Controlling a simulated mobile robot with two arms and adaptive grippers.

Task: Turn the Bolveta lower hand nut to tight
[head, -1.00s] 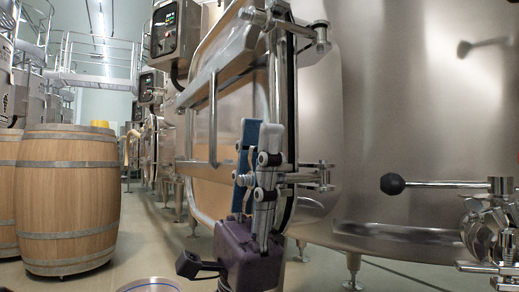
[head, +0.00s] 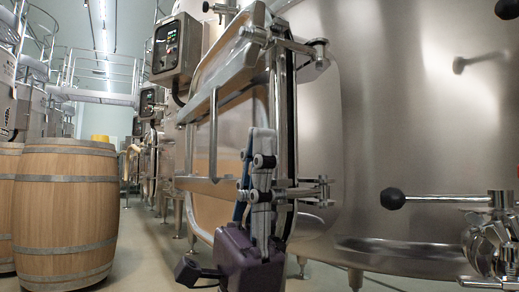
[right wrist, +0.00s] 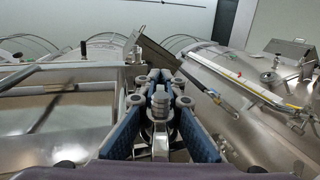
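The lower hand nut (right wrist: 160,97) is a small grey metal piece with stacked lobes, seen between my right fingers in the right wrist view. In the head view its threaded end (head: 243,194) sticks out left of the gripper, by the lower clamp (head: 318,191) on the vat door's edge. My right gripper (head: 262,150) points upward, its fingers close together around the nut and seemingly shut on it. The blue-padded fingers flank the nut in the wrist view; the exact contact is hard to see. My left gripper is not in view.
The open vat door (head: 212,100) with its bar handle stands just left of my gripper. An upper clamp (head: 280,35) is above. A black-knobbed lever (head: 392,198) juts out at right. Wooden barrels (head: 65,215) stand at left, beside a clear aisle floor.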

